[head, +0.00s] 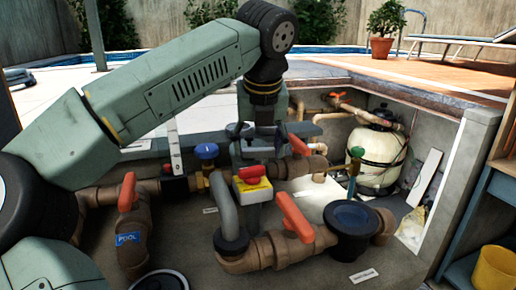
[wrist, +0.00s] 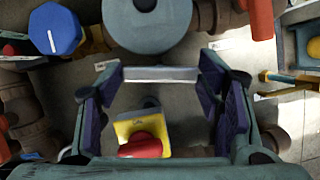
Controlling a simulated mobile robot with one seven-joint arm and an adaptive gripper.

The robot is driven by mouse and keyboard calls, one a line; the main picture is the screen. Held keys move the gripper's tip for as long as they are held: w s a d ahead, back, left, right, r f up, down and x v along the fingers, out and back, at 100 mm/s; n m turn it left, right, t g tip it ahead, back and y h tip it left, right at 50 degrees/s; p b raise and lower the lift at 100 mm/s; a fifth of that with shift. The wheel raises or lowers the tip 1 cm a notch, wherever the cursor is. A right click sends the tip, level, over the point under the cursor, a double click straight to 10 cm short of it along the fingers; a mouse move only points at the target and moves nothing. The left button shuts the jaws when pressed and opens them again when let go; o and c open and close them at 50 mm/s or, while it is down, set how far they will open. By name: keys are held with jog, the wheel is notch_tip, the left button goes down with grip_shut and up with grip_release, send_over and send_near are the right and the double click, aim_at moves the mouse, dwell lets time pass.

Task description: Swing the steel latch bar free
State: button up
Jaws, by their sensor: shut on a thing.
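The steel latch bar (wrist: 160,74) is a short, pale metal bar lying crosswise between my fingertips in the wrist view. My gripper (wrist: 160,82) is shut on it, one dark-padded finger at each end, with the fingers wide apart. In the head view my gripper (head: 262,138) points down over the pit, just behind the switch with a red knob (head: 252,172) on a yellow plate. That red knob also shows in the wrist view (wrist: 142,146), below the bar. In the head view the bar is mostly hidden by my gripper and cannot be made out clearly.
A blue valve knob (head: 206,151) is close on the left. Red valve handles (head: 296,217) and brown pipes crowd the front and right. A cream tank (head: 376,158) stands at the back right. A round grey lid (wrist: 147,22) lies just beyond the bar.

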jog(key=shift+n+y, duration=0.4)
jog(key=shift+n, duration=0.7)
jog(key=o, duration=0.9)
jog(key=shift+r, duration=0.1)
jog(key=v, duration=0.7)
jog(key=shift+d+r, duration=0.1)
jog(key=shift+r, duration=0.15)
jog(key=shift+f, duration=0.1)
